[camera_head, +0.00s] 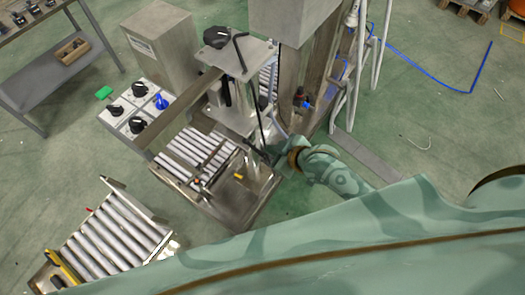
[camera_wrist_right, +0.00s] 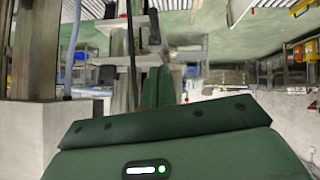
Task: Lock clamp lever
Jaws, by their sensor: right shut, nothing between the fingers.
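A steel machine column (camera_head: 245,58) carries a round black knob (camera_head: 217,37) on its top plate. A thin black lever (camera_head: 240,50), probably the clamp lever, stands beside the knob on the same plate. My right arm, in green camouflage, reaches in from the lower right. My right gripper (camera_head: 258,150) is shut and empty by the lower front of the column, below the lever and apart from it. In the right wrist view its green fingers (camera_wrist_right: 157,88) are together in front of a blurred steel structure. My left gripper is not in view.
A roller conveyor (camera_head: 195,155) runs under the column, and a second roller stand (camera_head: 105,240) lies lower left. A control panel (camera_head: 137,105) with black knobs and a blue one is left of the column. White pipes (camera_head: 365,70) stand to the right.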

